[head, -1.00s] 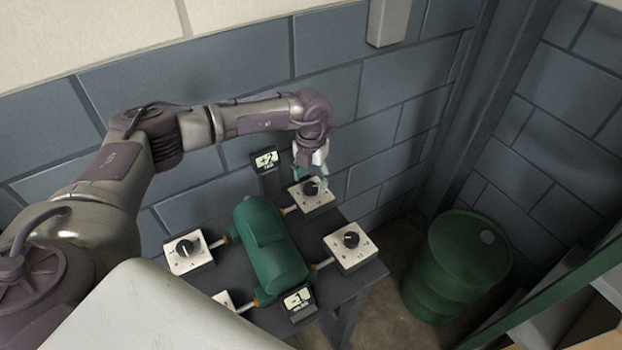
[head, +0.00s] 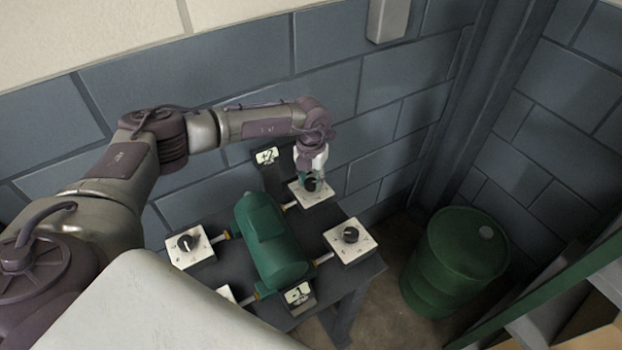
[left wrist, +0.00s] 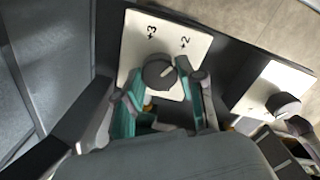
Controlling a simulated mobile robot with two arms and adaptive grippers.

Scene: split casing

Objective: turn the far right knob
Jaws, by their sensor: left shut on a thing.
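The far right knob (head: 311,186) is black, on a white square plate (head: 318,199) at the back of the table, beyond the green casing (head: 270,238). My left gripper (head: 310,180) reaches down over it from above and is shut on it, partly hiding it. In the left wrist view the knob (left wrist: 159,72) has a light pointer line and sits between the teal fingers of the gripper (left wrist: 160,90). The plate there shows the marks +3 and +2. My right gripper is not in view.
Other black knobs sit on white plates at right (head: 350,235) and left (head: 187,243); another plate (head: 226,293) is partly hidden. Small displays read +2 (head: 265,156) and -1 (head: 298,294). A green barrel (head: 455,262) stands right of the table, and a block wall is behind.

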